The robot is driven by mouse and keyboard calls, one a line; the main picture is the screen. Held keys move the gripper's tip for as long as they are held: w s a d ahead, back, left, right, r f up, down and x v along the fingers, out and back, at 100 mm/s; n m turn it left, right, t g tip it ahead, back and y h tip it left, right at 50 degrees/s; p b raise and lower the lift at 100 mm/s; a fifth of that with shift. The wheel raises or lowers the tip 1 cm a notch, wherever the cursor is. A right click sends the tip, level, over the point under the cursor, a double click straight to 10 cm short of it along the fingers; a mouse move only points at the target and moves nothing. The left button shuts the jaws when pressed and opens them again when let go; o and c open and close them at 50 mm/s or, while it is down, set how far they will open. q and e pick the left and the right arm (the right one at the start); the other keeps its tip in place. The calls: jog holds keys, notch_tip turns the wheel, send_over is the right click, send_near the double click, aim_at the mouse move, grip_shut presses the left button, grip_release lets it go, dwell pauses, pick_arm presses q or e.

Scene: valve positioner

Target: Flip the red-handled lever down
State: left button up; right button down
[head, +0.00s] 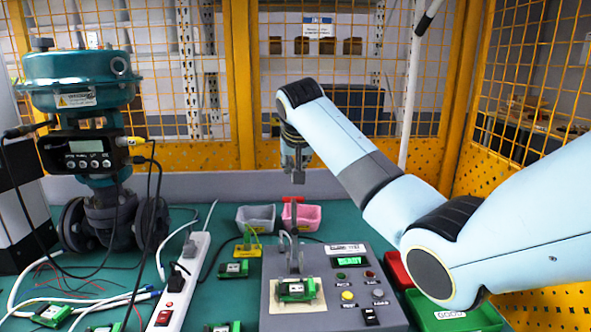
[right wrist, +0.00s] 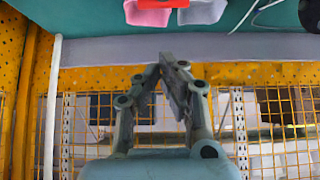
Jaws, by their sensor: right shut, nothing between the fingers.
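The grey lever (head: 292,252) stands upright on the grey test box (head: 335,309), over a small green circuit board (head: 296,288). A short red handle (head: 293,199) shows at its top, in front of the bins. My right gripper (head: 298,178) hangs just above the red handle in the head view, its fingers pointing down. In the right wrist view my right gripper (right wrist: 168,62) is shut and empty, its fingertips together. Red (right wrist: 150,6) shows at the top edge of that view, apart from the fingertips. My left gripper is not in view.
A grey bin (head: 255,217) and a pink bin (head: 308,219) stand behind the box. A teal valve (head: 80,80) with cables and a white power strip (head: 183,275) are at left. A green bin (head: 470,318) and a red bin (head: 397,268) are at right, under my arm.

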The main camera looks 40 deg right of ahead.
notch_tip(320, 180, down, 6)
jog(key=p, duration=0.2)
jog(key=shift+w+d, duration=0.25)
jog(key=shift+w, duration=0.15)
jog(key=shift+s, duration=0.1)
dwell(0.3)
